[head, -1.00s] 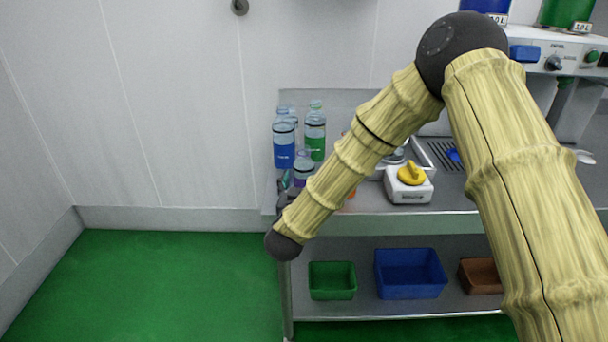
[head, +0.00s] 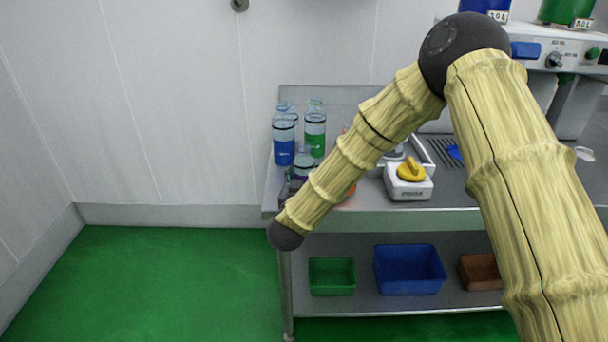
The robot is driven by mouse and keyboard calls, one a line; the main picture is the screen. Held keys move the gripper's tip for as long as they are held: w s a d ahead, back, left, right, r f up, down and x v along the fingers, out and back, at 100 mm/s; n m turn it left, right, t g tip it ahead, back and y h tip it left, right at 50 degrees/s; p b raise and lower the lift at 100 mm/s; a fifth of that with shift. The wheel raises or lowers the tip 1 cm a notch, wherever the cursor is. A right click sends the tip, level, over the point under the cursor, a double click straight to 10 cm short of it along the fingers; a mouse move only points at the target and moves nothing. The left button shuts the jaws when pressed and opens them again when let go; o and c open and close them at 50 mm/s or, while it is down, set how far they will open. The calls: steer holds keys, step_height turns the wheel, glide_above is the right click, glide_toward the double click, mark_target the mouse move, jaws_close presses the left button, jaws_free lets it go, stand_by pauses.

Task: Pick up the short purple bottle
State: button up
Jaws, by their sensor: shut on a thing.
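The short purple bottle (head: 302,172) has a clear upper part and a purple label. It stands upright at the left end of the steel table, in front of the taller bottles. My forearm hides its lower part on the right. My gripper (head: 289,186) is at its near left side, shut on it. The fingers are small and partly hidden by my wrist, and I cannot tell whether the bottle's base touches the table.
A taller blue-labelled bottle (head: 284,150) and a green-labelled bottle (head: 315,140) stand close behind. The lower shelf holds a green bin (head: 332,290), a blue bin (head: 410,285) and a brown bin (head: 477,282).

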mark_target(303, 171)
steer(key=shift+r, duration=0.1)
steer(key=shift+r, duration=1.4)
steer(key=shift+s+d+r+b, duration=0.1)
steer(key=shift+s+r+b, duration=0.1)
steer(key=shift+r+b, duration=0.1)
steer(key=s+d+r+b, duration=0.1)
steer(key=s+d, duration=0.2)
steer(key=s, duration=0.4)
steer(key=s+d, duration=0.3)
steer(key=s, duration=0.4)
step_height(303, 171, up, 13)
steer(key=p, duration=0.9)
steer(key=shift+s+r, duration=0.2)
steer(key=s+r+p, duration=0.3)
steer(key=s+p, duration=0.3)
steer(key=s, duration=0.2)
steer(key=shift+s+a, duration=0.4)
